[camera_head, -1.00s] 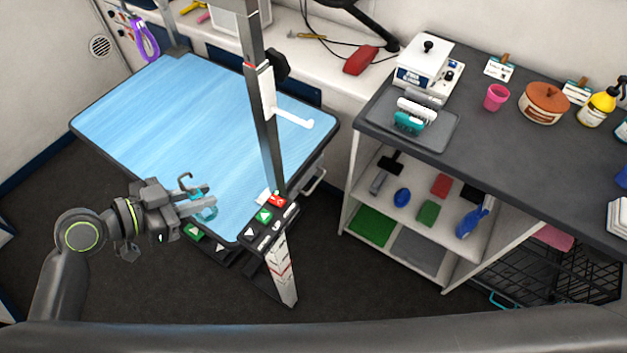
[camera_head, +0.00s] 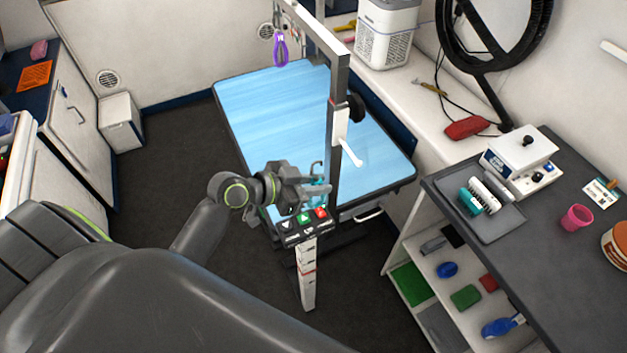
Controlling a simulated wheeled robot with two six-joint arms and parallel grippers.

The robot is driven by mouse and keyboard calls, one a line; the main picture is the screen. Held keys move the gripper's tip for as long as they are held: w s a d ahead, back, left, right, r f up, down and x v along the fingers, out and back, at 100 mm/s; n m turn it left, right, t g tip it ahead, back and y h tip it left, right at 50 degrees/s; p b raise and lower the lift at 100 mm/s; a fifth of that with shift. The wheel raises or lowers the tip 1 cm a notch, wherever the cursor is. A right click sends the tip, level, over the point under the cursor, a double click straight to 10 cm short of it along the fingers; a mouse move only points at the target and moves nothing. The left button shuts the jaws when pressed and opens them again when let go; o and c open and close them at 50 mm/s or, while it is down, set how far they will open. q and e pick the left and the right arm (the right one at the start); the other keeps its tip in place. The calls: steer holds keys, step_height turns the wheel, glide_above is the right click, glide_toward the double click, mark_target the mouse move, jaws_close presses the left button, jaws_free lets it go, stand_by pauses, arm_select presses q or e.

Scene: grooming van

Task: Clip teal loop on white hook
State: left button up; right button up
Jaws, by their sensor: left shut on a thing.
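My left gripper (camera_head: 314,191) is shut on the teal loop (camera_head: 318,184), low in front of the grooming post. A grey metal hook piece stands up at the loop's top. The white hook (camera_head: 350,153) sticks out to the right from a white bracket on the upright grey post, above and to the right of my gripper. The hook's arm is bare. The loop is apart from it. Part of the loop is hidden by the gripper fingers. My right gripper is out of view.
The blue grooming table (camera_head: 270,105) lies behind the post. A button panel (camera_head: 303,222) sits just below my gripper. A dark counter (camera_head: 545,230) with a tray (camera_head: 499,222) of brushes stands to the right.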

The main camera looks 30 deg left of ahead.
arm_select(q)
steer(key=shift+w+d, duration=0.8)
steer(key=shift+d, duration=0.05)
steer(key=shift+w+d, duration=0.25)
steer(key=shift+w, duration=0.15)
steer(key=shift+r+b+x, duration=0.2)
steer(key=shift+b+x, duration=0.15)
steer(key=shift+x, duration=1)
steer(key=shift+r+b+x, duration=0.15)
steer(key=shift+b+x, duration=0.15)
steer(key=shift+x, duration=1)
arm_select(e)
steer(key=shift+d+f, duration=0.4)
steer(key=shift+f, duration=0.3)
arm_select(q)
steer(key=shift+w+d, duration=0.1)
steer(key=shift+w, duration=0.05)
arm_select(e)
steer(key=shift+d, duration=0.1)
arm_select(q)
steer(key=o, duration=0.9)
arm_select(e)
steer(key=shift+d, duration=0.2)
